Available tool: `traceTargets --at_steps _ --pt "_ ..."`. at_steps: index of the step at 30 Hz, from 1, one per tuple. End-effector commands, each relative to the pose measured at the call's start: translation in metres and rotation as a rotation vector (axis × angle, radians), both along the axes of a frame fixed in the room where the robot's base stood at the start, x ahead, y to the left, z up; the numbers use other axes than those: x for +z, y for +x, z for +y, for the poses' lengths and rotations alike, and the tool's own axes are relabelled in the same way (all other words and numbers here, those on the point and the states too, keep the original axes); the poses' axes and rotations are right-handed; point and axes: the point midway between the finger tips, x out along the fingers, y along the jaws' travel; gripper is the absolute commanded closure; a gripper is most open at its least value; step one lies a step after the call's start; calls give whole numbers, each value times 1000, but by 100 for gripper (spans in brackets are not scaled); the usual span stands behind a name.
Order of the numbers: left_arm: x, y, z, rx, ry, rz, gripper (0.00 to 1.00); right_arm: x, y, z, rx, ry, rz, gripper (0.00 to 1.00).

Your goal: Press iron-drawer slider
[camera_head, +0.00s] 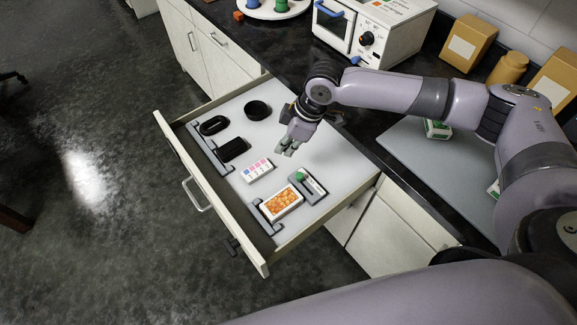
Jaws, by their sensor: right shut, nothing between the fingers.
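The open drawer (214,228) has a pale floor and juts out from the counter on the left. In it, a small grey block with a green knob (301,176) lies at the right, beside an orange-patterned box (281,202) that sits against a dark grey bracket (266,219). A second dark bracket (207,151) runs along the front left, next to black items. I cannot tell which part is the slider. My right gripper (287,150) is shut and empty, above the drawer floor, up and left of the green knob and apart from it. My left gripper is not in view.
A white card with coloured squares (256,169), a black oval item (213,125), a black block (233,149) and a black round dish (257,110) also lie in the drawer. A white oven-like appliance (375,30) and brown containers (468,43) stand on the dark counter.

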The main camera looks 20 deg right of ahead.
Motion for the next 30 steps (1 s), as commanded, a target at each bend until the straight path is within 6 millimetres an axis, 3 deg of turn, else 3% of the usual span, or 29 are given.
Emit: traceTargets --at_steps 10,23,30 --pt "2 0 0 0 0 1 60 -11 1 5 2 1 1 100" --pt "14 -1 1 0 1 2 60 -92 13 31 2 0 2 100" --pt "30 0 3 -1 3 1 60 -94 0 2 0 -1 0 100"
